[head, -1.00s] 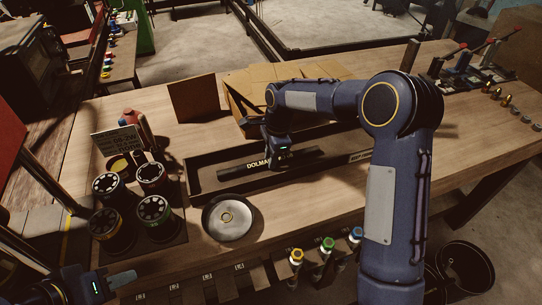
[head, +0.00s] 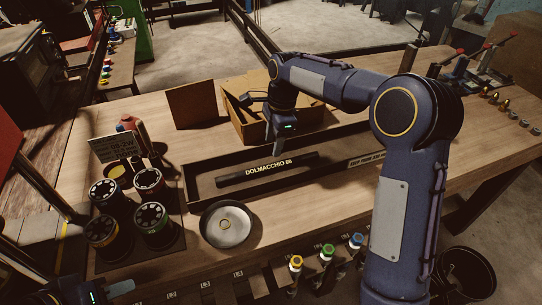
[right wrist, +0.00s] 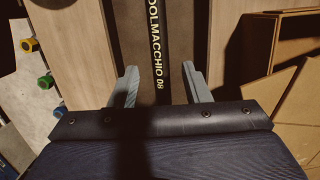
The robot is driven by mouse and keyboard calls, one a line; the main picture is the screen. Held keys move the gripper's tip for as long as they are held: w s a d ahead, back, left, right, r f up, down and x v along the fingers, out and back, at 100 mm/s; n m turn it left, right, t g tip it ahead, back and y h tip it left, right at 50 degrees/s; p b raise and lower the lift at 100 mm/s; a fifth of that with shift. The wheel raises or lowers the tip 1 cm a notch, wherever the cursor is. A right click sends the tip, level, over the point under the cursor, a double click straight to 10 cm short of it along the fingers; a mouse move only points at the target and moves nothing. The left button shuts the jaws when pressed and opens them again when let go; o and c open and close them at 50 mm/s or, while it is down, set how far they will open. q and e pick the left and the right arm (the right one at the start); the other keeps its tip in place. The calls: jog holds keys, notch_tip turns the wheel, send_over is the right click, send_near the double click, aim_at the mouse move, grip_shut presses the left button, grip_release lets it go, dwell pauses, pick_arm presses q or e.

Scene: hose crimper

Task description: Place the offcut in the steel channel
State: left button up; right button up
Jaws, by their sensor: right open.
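The offcut is a short black hose (head: 240,180) with the lettering "DOLMACCHIO 08". It lies flat inside the long dark steel channel (head: 292,181), along its length. My right gripper (head: 273,150) is above the offcut, apart from it. In the right wrist view, my right gripper (right wrist: 158,85) is open and empty, with the offcut (right wrist: 158,45) lying beyond and between its fingers. My left gripper (head: 108,291) shows only partly at the bottom left edge, and its opening cannot be made out.
A round metal dish (head: 227,224) stands in front of the channel. Several dark cylindrical dies (head: 150,184) stand at left near a sign (head: 116,145). An open cardboard box (head: 250,123) is behind the channel. Colored-top tools (head: 327,251) line the bench's front edge.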

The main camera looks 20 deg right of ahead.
jog(key=s+d+r+n+t, duration=0.1)
jog(key=s+d+r+n, duration=0.15)
jog(key=s, duration=0.25)
jog(key=s+d+r+n+t+y, duration=0.1)
jog(key=s+r+n, duration=0.1)
jog(key=s+r, duration=0.15)
jog(key=s+d+r+n, duration=0.2)
jog(key=s+r, duration=0.1)
jog(key=s, duration=0.3)
jog(key=s+f+n+t, duration=0.2)
jog(key=s+f+n, duration=0.1)
jog(key=s, duration=0.5)
jog(key=s+a+f+n+t+y, duration=0.1)
jog(key=s+f+n+t, duration=0.1)
jog(key=s+n, duration=0.4)
jog(key=s+f, duration=0.1)
jog(key=s, duration=0.2)
jog(key=shift+a+f, duration=0.2)
jog(key=shift+f, duration=0.2)
